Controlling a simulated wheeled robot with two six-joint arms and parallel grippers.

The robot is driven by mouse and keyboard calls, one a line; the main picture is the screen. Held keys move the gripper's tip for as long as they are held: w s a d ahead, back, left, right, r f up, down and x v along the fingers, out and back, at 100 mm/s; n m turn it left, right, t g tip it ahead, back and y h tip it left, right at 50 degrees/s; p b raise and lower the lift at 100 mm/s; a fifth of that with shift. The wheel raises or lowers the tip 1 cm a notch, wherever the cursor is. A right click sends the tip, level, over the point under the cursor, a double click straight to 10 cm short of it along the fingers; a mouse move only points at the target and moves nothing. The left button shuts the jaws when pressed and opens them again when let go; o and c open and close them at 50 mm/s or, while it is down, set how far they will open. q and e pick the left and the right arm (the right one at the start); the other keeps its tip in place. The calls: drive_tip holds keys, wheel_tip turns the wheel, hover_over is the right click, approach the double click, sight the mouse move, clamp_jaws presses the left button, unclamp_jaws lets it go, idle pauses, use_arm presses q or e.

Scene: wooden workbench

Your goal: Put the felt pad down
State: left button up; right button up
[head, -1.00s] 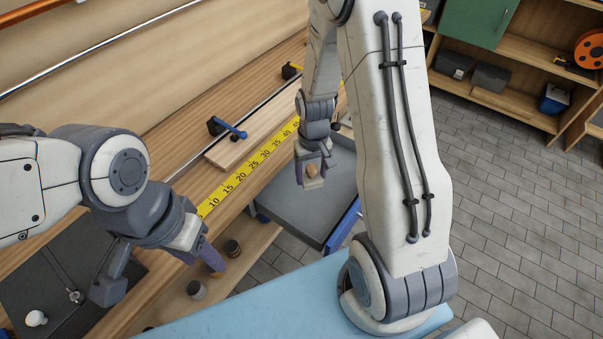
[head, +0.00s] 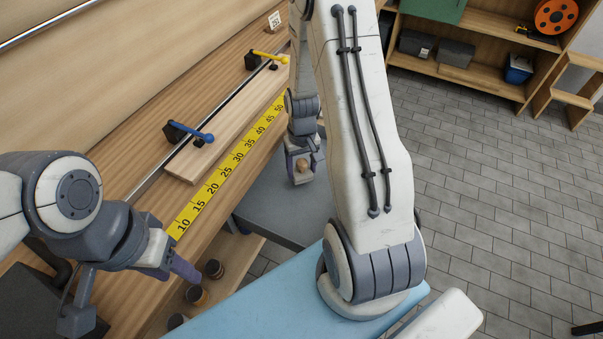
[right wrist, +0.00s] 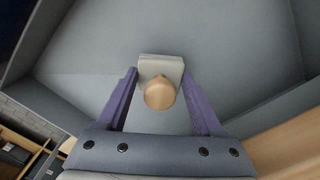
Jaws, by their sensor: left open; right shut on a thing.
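The felt pad (right wrist: 160,66) is a pale grey block with a round wooden knob, seen in the right wrist view between the purple fingers. My right gripper (head: 303,174) is shut on it. In the head view the felt pad (head: 301,179) shows small at the fingertips, over the grey drawer (head: 278,207). The drawer's flat grey floor also fills much of the right wrist view (right wrist: 95,95). I cannot tell whether the pad touches that floor. My left gripper (head: 130,292) is open and empty at the bench's near left.
A yellow measuring tape (head: 225,172) runs along the wooden bench. Behind it lies a board (head: 222,142) with a blue-handled clamp (head: 190,133) and a yellow-handled clamp (head: 265,59). Several small jars (head: 196,295) stand on a lower shelf. Shelving (head: 470,75) stands at the back right.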

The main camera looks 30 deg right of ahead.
wheel_tip(320, 180, down, 2)
drive_tip(key=shift+f, duration=0.15)
drive_tip(key=shift+f, duration=0.2)
drive_tip(key=o, duration=1.4)
drive_tip(key=shift+c, duration=0.2)
